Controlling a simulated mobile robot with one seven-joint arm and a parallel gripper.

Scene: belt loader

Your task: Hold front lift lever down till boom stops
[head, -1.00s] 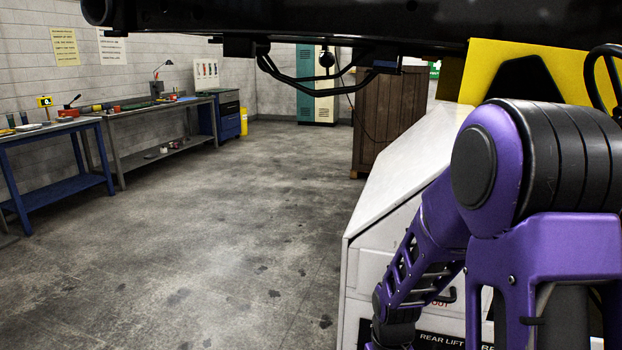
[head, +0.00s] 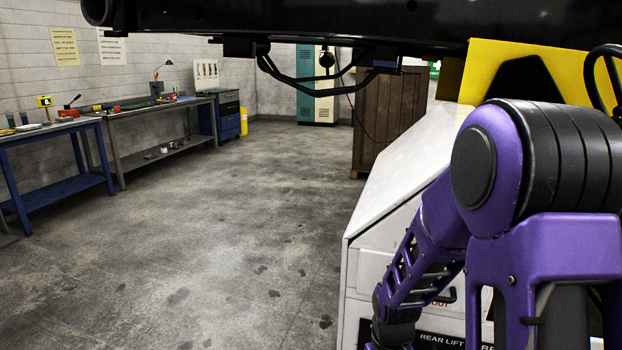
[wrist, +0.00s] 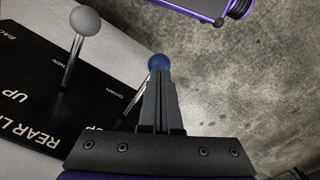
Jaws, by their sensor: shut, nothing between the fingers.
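In the wrist view, my gripper (wrist: 158,82) is shut and empty. Its fingertips are right at a blue ball-topped lever (wrist: 158,61), overlapping it in the picture; I cannot tell whether they touch. The blue lever's own name label is hidden behind my gripper. A grey ball-topped lever (wrist: 86,22) stands to the left on the black label plate (wrist: 60,108), which reads "REAR LI…", "UP" and "DOWN". In the head view, a long black beam (head: 300,22), likely the boom, crosses the top. My arm hides the levers and gripper there.
The white machine housing (head: 405,165) and a yellow plate (head: 530,62) are by my arm. A brown wooden crate (head: 385,120) stands behind. Black hoses (head: 305,85) hang under the beam. Workbenches (head: 60,140) line the left wall. The concrete floor (head: 220,220) between is clear.

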